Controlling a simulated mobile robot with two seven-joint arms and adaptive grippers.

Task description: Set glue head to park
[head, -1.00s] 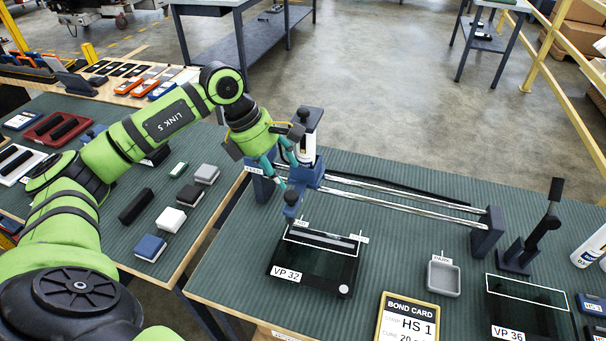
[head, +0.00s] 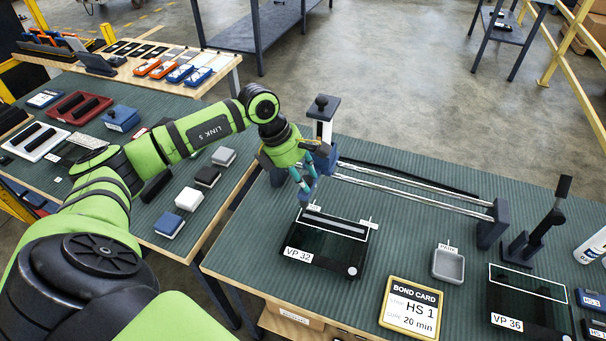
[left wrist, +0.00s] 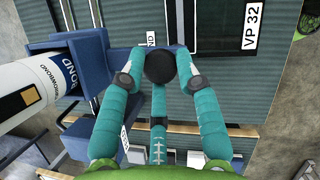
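The glue head is a blue carriage with an upright white cartridge (head: 323,130), standing at the left end of two chrome rails (head: 408,187). The cartridge also shows at the left of the left wrist view (left wrist: 35,92). The blue arm of the glue head carries a round black knob (left wrist: 160,67). My left gripper (head: 305,194) points down at this knob; in the left wrist view its teal fingers (left wrist: 160,70) are on either side of the knob and appear closed against it. The gripper hides the knob in the head view. My right gripper is not in view.
Dark plate VP 32 (head: 324,250) lies in front of the glue head. A small grey tray (head: 448,266) with a label stands right of it. The rails' right end block (head: 492,224) stands clear.

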